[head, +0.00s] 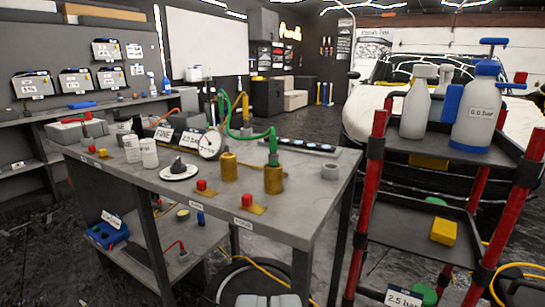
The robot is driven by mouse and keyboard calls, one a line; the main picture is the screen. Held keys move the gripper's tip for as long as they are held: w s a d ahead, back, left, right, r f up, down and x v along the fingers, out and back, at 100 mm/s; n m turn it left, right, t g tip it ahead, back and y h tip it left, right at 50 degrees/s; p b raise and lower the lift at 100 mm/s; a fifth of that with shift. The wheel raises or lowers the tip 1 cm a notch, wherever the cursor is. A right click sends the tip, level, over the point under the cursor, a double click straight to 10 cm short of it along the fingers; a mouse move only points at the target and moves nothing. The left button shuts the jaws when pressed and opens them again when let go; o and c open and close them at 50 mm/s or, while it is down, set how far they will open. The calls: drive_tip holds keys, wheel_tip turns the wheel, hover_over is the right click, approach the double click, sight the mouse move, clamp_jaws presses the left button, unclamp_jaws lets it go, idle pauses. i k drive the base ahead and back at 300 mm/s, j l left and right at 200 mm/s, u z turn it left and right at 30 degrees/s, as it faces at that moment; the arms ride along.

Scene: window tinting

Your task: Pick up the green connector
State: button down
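The green connector (273,153) stands upright at the end of a green hose (250,137). It sits on top of a brass cylinder (273,180) near the right part of the grey workbench (310,195). The hose arcs from it back to the left. Two pale grey blocks at the bottom edge look like part of my gripper (265,300). They are cut off by the frame, so the fingertips and their opening do not show. They appear below the bench top, well apart from the connector.
A second brass cylinder (229,167), red-knobbed brass pieces (202,191) and a round pressure gauge (210,144) stand near the connector. A cart (470,150) with red posts and spray bottles (416,103) stands at right. A yellow hose (262,270) lies on the floor.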

sight(274, 156)
drive_tip(key=i+l+u, duration=0.1)
drive_tip(key=i+l, duration=0.15)
drive_tip(key=i, duration=0.2)
drive_tip(key=i+l+u, duration=0.1)
drive_tip(key=i+l, duration=0.15)
drive_tip(key=i, duration=0.2)
